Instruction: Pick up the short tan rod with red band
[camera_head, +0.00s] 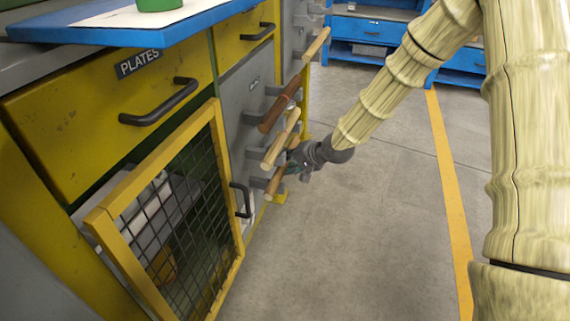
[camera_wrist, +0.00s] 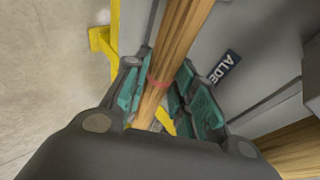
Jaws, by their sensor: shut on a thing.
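A tan rod with a thin red band (camera_wrist: 180,35) runs between the teal-padded fingers of my gripper (camera_wrist: 165,95) in the wrist view. The fingers are shut on it near the band. In the head view my gripper (camera_head: 292,167) is beside the grey cabinet front, at the lowest of several rods. That rod (camera_head: 274,184) is partly hidden behind the gripper, and its band cannot be made out there. I cannot tell whether it still touches its holder.
Above are a tan rod (camera_head: 281,140), a dark brown rod (camera_head: 279,107) and another tan rod (camera_head: 317,43) on grey brackets. A yellow mesh door (camera_head: 236,262) stands open at left. Floor at right is clear.

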